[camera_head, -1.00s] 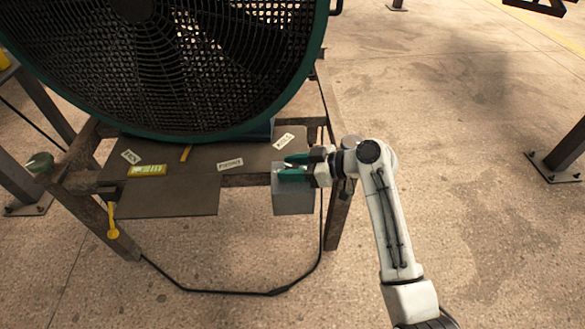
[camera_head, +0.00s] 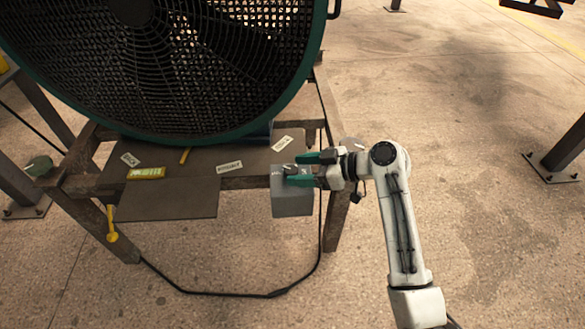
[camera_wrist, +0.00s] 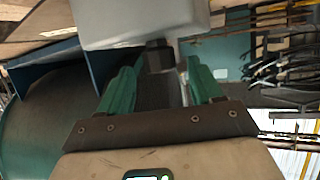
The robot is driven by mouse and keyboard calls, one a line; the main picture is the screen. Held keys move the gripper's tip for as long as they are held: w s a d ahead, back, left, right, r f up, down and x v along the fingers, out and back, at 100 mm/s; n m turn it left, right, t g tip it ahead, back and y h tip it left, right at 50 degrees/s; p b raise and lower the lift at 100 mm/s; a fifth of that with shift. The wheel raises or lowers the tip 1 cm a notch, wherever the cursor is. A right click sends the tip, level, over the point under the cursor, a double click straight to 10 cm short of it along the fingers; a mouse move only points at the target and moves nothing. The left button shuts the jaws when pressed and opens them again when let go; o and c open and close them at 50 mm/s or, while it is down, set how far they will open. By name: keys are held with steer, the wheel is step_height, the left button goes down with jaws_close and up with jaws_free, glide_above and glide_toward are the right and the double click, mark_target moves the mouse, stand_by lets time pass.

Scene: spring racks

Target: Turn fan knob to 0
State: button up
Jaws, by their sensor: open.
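The grey control box (camera_head: 293,204) hangs at the right front corner of the fan's stand. A small dark knob (camera_head: 290,170) shows on its top, with faint light markings beside it that I cannot read. My gripper (camera_head: 297,169) has green fingers spread apart, at the box's top right. In the wrist view the dark knob (camera_wrist: 159,56) sticks out from the pale box (camera_wrist: 140,20). It lies ahead of the gap between the fingers of my gripper (camera_wrist: 161,70), and no finger visibly grips it. The knob's setting cannot be read.
The large green fan (camera_head: 165,60) stands behind on a rusty frame with a brown board (camera_head: 170,198) carrying paper labels. A black cable (camera_head: 225,292) loops on the floor. Open concrete floor lies to the right, with a steel post (camera_head: 568,152) at the edge.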

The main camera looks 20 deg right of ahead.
steer(key=v, duration=0.7)
steer(key=shift+s+d+p, duration=0.25)
steer(key=shift+p, duration=0.15)
steer(key=s+a+f+m+g+h, duration=0.1)
steer(key=s+f+m+g+h, duration=0.25)
steer(key=s+f, duration=0.55)
steer(key=s+a+f+m+g+h, duration=0.2)
steer(key=s+f+m+h, duration=0.3)
steer(key=s, duration=0.8)
steer(key=s+d+m+g+h, duration=0.2)
steer(key=s+d, duration=0.1)
steer(key=s, duration=0.8)
step_height(320, 180, up, 16)
steer(key=p, duration=1.6)
steer(key=shift+w, duration=0.4)
